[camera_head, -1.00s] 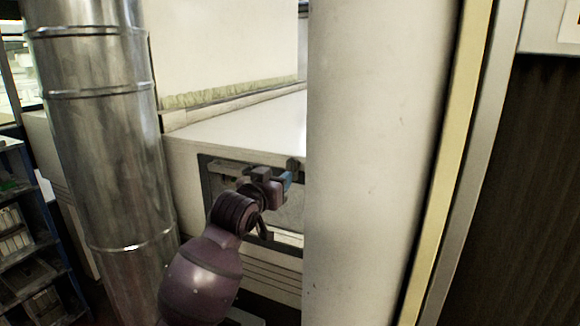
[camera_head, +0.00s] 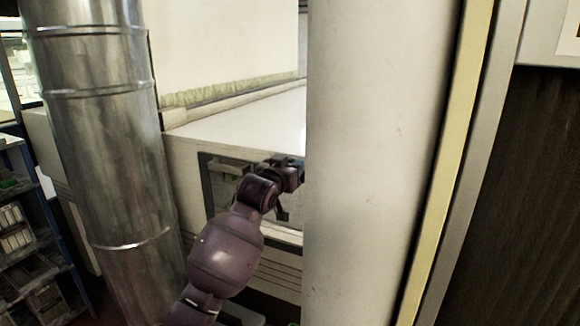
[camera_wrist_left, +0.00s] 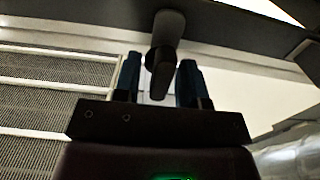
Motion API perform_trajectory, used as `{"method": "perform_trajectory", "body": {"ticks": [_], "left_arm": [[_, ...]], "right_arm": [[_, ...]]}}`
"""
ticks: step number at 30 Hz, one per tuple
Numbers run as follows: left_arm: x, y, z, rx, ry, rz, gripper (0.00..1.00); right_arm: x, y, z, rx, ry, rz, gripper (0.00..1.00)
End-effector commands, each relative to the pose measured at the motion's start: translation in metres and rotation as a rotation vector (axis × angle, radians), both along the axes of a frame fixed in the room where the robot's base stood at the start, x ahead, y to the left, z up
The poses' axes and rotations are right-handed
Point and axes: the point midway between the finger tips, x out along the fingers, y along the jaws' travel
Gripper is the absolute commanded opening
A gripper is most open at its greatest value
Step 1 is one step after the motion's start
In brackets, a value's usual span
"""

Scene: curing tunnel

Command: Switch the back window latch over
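The window latch (camera_wrist_left: 165,45) shows in the left wrist view as a dark rounded handle pointing down from the dark window frame (camera_wrist_left: 240,22). My left gripper (camera_wrist_left: 160,62) is open, its two blue-dark fingers on either side of the handle with narrow gaps showing. In the head view my left gripper (camera_head: 298,164) is at the upper right of the dark-framed window (camera_head: 207,186) in the white machine. The gripper and a pale column hide the latch there. My right gripper is in neither view.
The pale column (camera_head: 375,160) stands close on the right and covers part of the window and machine. A shiny metal duct (camera_head: 105,150) stands left of my arm. The white machine top (camera_head: 245,122) is clear. Shelves (camera_head: 22,235) stand at far left.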

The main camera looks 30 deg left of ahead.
Motion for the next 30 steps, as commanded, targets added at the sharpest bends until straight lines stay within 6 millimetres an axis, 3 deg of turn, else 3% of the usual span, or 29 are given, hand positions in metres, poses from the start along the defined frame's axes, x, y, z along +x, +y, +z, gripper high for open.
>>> {"method": "perform_trajectory", "body": {"ticks": [1,7,17,30], "left_arm": [[-0.0001,0.0001,-0.0001,0.0,0.0,0.0,0.3],[-0.0002,0.0001,-0.0001,0.0,0.0,0.0,0.02],[-0.0003,0.0006,0.0,0.056,0.004,0.001,0.02],[-0.0002,-0.0013,-0.0006,0.397,0.024,0.0,0.02]], "right_arm": [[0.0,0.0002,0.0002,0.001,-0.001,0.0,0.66],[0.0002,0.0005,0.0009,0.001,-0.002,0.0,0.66],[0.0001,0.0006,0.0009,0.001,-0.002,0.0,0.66],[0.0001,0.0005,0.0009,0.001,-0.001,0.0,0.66]]}}
